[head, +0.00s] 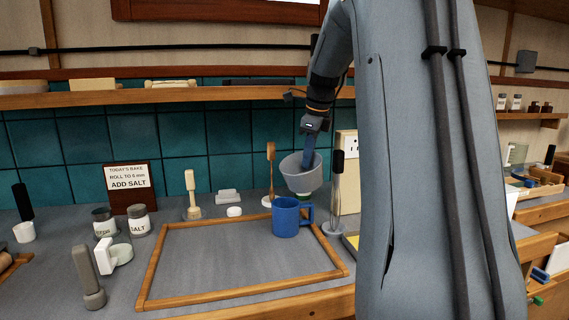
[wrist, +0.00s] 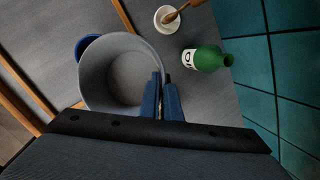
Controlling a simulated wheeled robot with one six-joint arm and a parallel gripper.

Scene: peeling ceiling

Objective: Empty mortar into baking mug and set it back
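The grey mortar (head: 303,178) is in the air above and slightly right of the blue baking mug (head: 286,219), apart from it and tilted a little. My gripper (head: 309,150) is shut on the mortar's rim. In the wrist view my gripper's blue fingers (wrist: 162,98) pinch the wall of the mortar (wrist: 112,75). Its inside looks plain grey, and I cannot make out any contents. The mug stands upright at the right of the wood-framed board (head: 235,262), handle to the right. In the wrist view a blue edge of the mug (wrist: 86,45) shows behind the mortar.
A green bottle (wrist: 207,59) and a brush in a white dish (wrist: 168,18) stand close by. A dark-headed upright tool (head: 337,190) stands right of the mug. Salt jars (head: 138,220) and a white-and-grey item (head: 113,254) are left. The board's middle is clear.

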